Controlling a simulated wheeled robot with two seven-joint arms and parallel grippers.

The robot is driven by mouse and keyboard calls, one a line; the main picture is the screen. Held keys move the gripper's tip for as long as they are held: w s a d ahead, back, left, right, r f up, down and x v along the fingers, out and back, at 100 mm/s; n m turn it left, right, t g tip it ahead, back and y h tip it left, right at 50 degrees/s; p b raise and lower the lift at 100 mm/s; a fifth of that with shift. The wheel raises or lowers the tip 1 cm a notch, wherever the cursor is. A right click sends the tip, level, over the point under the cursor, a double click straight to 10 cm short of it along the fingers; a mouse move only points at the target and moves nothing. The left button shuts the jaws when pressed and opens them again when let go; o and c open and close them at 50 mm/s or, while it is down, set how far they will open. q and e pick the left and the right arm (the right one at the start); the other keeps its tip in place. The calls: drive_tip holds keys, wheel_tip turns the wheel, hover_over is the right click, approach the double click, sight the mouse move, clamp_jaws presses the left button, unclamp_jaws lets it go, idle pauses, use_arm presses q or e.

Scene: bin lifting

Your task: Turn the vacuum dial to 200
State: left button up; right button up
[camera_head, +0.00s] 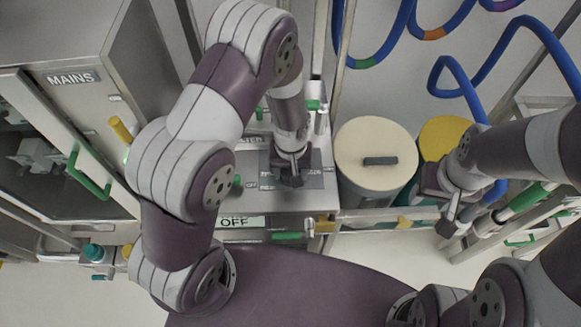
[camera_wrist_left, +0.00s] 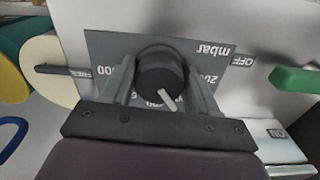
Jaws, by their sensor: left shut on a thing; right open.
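The vacuum dial is a black round knob (camera_wrist_left: 160,72) with a pale pointer, on a dark grey scale plate (camera_wrist_left: 108,45) marked "mbar". The pointer faces the lower right in the left wrist view, toward the gripper's palm. Some scale numbers, one starting with 2, show beside the fingers; others are hidden. My left gripper (camera_wrist_left: 162,82) is shut on the knob, one finger on each side. In the head view my left gripper (camera_head: 290,180) covers the knob, and the plate (camera_head: 315,178) shows around it.
A cream-lidded drum (camera_head: 376,140) and a yellow-lidded drum (camera_head: 443,135) stand right of the panel. A cabinet labelled MAINS (camera_head: 75,77) is at the left. An OFF label (camera_head: 240,221) and green handles lie near the left arm. Blue hoses (camera_head: 455,75) hang at upper right.

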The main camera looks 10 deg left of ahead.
use_arm(q)
drive_tip(key=n, duration=0.4)
drive_tip(key=shift+n+p, duration=0.3)
drive_tip(key=shift+d+n, duration=0.1)
drive_tip(key=shift+n, duration=1.8)
drive_tip(key=o, duration=1)
drive_tip(key=shift+d, duration=0.15)
drive_tip(key=shift+r, duration=0.1)
drive_tip(key=shift+w+r, duration=0.1)
drive_tip(key=shift+r, duration=0.2)
wheel_tip(320, 180, up, 12)
drive_tip(key=shift+f+b, duration=0.1)
drive_tip(key=shift+b, duration=0.25)
